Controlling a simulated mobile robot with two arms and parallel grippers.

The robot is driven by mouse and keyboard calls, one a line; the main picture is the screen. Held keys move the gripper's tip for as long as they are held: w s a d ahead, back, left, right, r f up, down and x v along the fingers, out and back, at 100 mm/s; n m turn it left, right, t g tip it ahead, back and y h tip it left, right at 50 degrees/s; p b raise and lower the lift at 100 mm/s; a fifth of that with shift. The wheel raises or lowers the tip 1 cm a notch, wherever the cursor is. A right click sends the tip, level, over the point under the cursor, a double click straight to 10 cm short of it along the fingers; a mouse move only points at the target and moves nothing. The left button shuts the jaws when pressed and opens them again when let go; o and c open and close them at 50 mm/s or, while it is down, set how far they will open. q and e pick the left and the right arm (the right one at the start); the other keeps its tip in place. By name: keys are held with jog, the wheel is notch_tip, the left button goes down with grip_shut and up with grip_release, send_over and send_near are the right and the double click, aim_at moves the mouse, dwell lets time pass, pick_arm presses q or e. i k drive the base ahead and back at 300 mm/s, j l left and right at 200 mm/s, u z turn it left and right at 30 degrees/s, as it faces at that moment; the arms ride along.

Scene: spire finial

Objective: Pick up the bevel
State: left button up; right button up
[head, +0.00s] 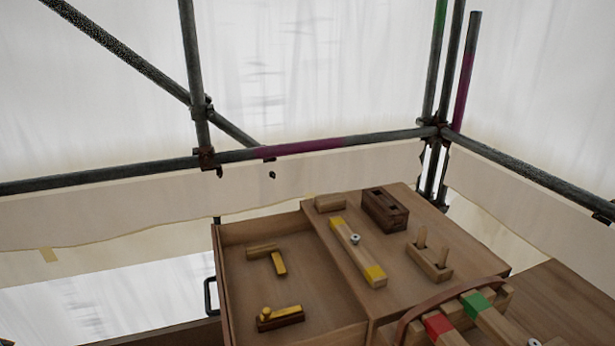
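Two small wooden tools lie apart in the open tray on the left of the box. One is an angled piece (278,263), a light brown bar with a yellow-ended arm set at an angle to it. The other is a dark brown block (281,322) with a yellow strip and a small round knob on top, nearer the tray's front. Either could be the bevel; I cannot tell which for certain. Neither of my grippers is in view, and nothing touches these two tools.
The tray (231,290) has raised walls and a dark side handle (208,296). On the raised board right of it are a long yellow-ended bar (355,250), a dark slotted block (385,210) and a pegged block (429,262). A tote with a curved handle (440,301) stands front right. Scaffold poles surround.

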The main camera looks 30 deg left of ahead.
aim_at(281, 322)
jog(key=k+j+u, duration=0.15)
jog(key=u, duration=0.2)
jog(key=k+j+u, duration=0.1)
jog(key=j+u, duration=0.25)
jog(key=k+j+u, duration=0.1)
jog(key=u, duration=0.3)
